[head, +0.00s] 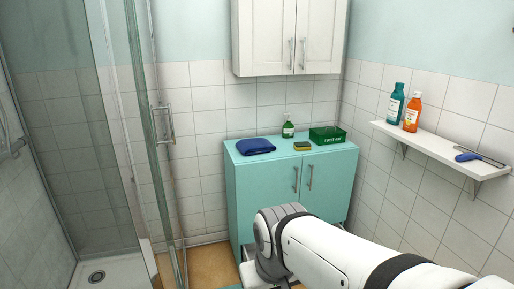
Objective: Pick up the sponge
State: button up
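The sponge (302,146) is a small block with a yellowish top and a dark green part. It lies flat on top of the teal cabinet (262,190), between a folded blue cloth and a green box. My white arm reaches in from the lower right, and its visible end is in front of the cabinet, lower than the sponge and apart from it. My gripper's fingers do not show in this view.
A blue cloth (255,146), a green soap bottle (288,127) and a green box (327,135) stand around the sponge. A white wall cabinet (288,38) hangs above. A shelf (440,148) with bottles juts out at right. A glass shower screen (155,150) stands at left.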

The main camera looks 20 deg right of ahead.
aim_at(302, 146)
jog(key=z, duration=2.5)
jog(key=i, duration=1.85)
jog(key=u, duration=2.45)
jog(key=i, duration=1.45)
jog(key=z, duration=0.1)
